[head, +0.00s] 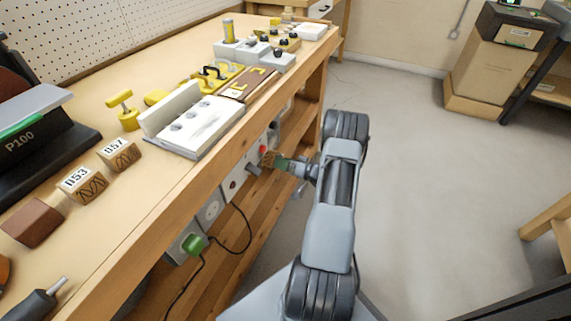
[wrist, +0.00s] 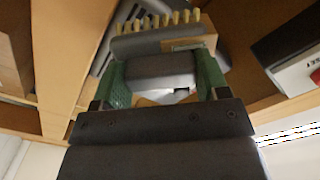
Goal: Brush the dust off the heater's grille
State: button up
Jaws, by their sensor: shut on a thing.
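My gripper (head: 286,164) is at the front side of the bench, below its top edge. In the wrist view its green-padded fingers (wrist: 163,75) are shut on a brush (wrist: 155,45) with a dark body, a light brown block and a row of pale bristle tufts at its far end. In the head view only a small brown part of the brush (head: 268,158) shows beyond the fingers, close to the socket panel. I cannot pick out the heater or its grille for certain in either view. Whether the bristles touch anything cannot be told.
The wooden bench (head: 150,215) carries a white fixture (head: 200,125), yellow clamps and wooden blocks. Sockets (head: 210,208) and a green plug (head: 194,243) with a hanging cable are on its front side.

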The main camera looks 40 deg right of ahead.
jog(key=shift+b+x, duration=0.5)
jog(key=shift+x, duration=0.65)
dwell(0.4)
jog(key=shift+d, duration=0.1)
